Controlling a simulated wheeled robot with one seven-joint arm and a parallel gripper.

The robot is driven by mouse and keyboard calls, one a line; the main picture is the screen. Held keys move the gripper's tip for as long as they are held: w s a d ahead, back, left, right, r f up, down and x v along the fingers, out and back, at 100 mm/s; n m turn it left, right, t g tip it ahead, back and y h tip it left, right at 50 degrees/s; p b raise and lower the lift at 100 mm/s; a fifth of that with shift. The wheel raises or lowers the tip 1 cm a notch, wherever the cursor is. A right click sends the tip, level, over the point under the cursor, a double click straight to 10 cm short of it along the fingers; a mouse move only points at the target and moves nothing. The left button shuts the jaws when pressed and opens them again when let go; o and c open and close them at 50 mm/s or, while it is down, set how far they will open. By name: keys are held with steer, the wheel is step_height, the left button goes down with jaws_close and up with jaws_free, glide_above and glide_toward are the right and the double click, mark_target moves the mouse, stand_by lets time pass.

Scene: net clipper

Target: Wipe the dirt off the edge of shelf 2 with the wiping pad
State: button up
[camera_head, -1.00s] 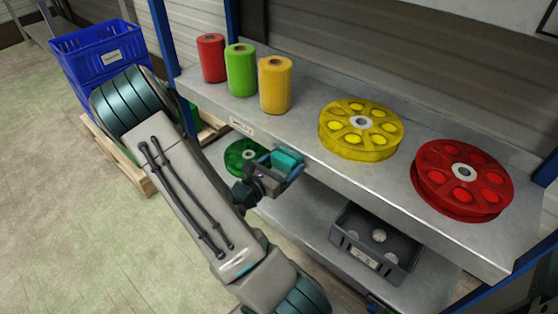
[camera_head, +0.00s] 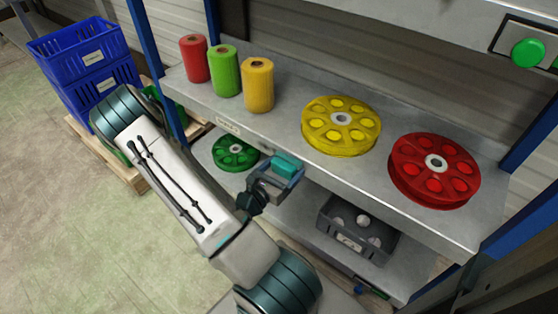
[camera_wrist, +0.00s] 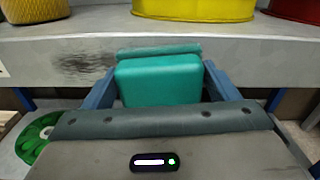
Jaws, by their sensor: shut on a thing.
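My gripper (camera_head: 279,173) is shut on the teal wiping pad (camera_head: 288,165), which sits between its blue-grey fingers. The pad also shows in the wrist view (camera_wrist: 158,80), in front of the front edge of the shelf (camera_head: 365,201). I cannot tell whether the pad touches the edge. A dark smear of dirt (camera_wrist: 84,63) lies on that edge in the wrist view, just left of the pad. Whether it runs on behind the pad is hidden. The head view does not show the dirt clearly.
Red, green and yellow spools (camera_head: 258,85) and yellow (camera_head: 341,124) and red wheels (camera_head: 435,168) stand on this shelf. The lower shelf holds a green wheel (camera_head: 235,152) and a grey crate (camera_head: 357,229). Blue crates (camera_head: 90,70) stand left. A green button (camera_head: 528,53) is upper right.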

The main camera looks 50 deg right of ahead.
mark_target(257, 143)
steer(key=shift+s+r+p, duration=0.1)
steer(key=shift+s+p, duration=0.3)
steer(key=shift+s, duration=0.2)
steer(key=shift+w+a+p, duration=0.2)
steer(key=shift+w+p, duration=0.35)
steer(key=shift+w, duration=1.3)
steer(key=shift+w+p, duration=0.55)
steer(key=shift+w, duration=1.85)
steer(key=shift+w+a, duration=0.15)
steer(key=shift+w, duration=1.25)
steer(key=shift+w+a, duration=0.15)
steer(key=shift+w, duration=1.25)
steer(key=a+p, duration=0.1)
steer(key=a, duration=0.5)
steer(key=shift+s, duration=0.25)
steer(key=shift+a, duration=0.1)
steer(key=shift+s+a, duration=0.1)
steer(key=shift+a, duration=1.35)
